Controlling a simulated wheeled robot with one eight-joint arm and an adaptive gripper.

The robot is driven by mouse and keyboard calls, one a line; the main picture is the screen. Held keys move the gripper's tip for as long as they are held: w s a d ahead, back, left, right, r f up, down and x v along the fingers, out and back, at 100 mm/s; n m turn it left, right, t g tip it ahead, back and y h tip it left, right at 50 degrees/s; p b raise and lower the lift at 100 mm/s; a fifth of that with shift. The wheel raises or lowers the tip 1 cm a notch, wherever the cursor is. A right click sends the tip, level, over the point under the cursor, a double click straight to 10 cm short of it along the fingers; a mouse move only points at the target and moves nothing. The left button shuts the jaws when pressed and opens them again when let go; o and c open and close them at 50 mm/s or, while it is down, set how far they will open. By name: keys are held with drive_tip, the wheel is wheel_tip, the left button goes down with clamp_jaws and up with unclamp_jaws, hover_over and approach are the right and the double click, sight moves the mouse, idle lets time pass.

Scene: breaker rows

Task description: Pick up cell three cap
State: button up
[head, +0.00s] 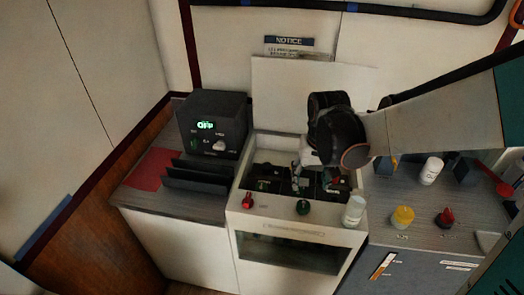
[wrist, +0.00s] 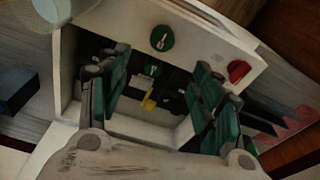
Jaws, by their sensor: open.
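An open white battery box (head: 240,215) stands between the counters, its lid raised behind it. My gripper (head: 306,182) reaches into its opening from above. In the wrist view my gripper (wrist: 158,88) is open, its two green-padded fingers wide apart. I cannot tell which cap is cell three's. The front rim carries a red knob (head: 247,201) and a green knob (head: 304,207). My gripper hides part of the box inside.
A white cylinder (head: 354,210) stands at the box's front right corner. The right counter holds a white bottle (head: 431,170), a yellow knob (head: 402,217) and a red knob (head: 444,218). A black device (head: 212,125) reading OFF stands at left. The box walls close in around my fingers.

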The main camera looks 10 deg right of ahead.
drive_tip(key=b, duration=0.3)
hover_over(304, 204)
wheel_tip(304, 204, down, 8)
drive_tip(key=shift+s+f, duration=0.1)
drive_tip(key=shift+f, duration=0.15)
drive_tip(key=shift+f+b, duration=0.85)
drive_tip(key=shift+f, duration=1.85)
drive_tip(key=shift+r, duration=0.1)
drive_tip(key=c, duration=1)
